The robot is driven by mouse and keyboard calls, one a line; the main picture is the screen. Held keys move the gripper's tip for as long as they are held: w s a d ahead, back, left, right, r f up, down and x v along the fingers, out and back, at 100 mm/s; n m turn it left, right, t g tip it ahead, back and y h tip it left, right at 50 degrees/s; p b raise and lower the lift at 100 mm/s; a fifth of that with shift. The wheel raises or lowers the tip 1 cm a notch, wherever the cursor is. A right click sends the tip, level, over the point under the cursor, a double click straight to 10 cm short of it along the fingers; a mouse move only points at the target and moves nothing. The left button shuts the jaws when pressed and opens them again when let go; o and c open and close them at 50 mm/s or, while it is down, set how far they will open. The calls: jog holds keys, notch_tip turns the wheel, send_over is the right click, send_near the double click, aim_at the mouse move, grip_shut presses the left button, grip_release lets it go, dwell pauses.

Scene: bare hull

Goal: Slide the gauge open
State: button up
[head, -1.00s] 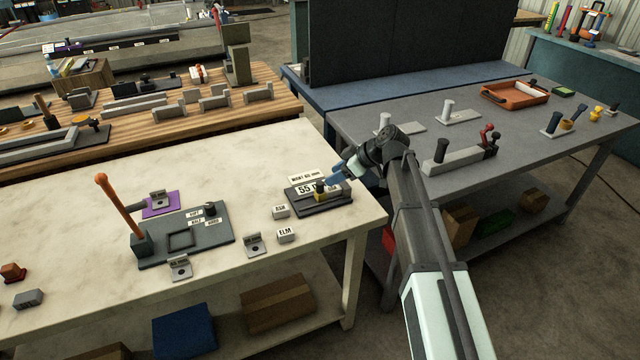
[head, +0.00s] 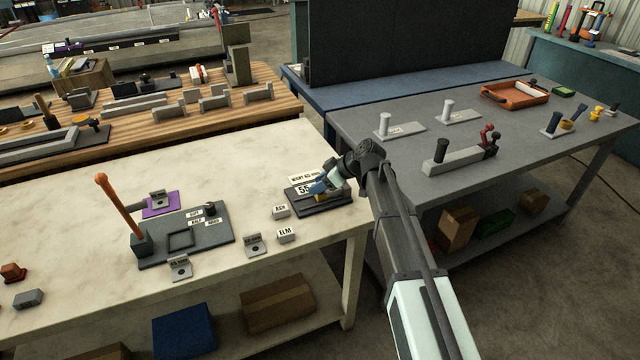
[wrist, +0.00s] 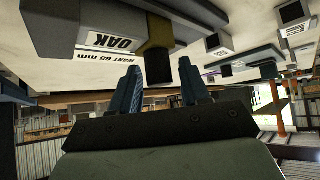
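The gauge (head: 335,206) is a dark grey block near the right end of the pale table, with white labels behind and on it.
Small blocks tagged "ASH" (head: 280,211) and "ELM" (head: 286,235) lie left of the gauge. The grey bench (head: 400,155) is on the right.

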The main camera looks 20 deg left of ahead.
grip_shut()
dwell(0.4)
jog(key=shift+s+a, duration=1.35)
jog(key=shift+o, duration=0.7)
grip_release()
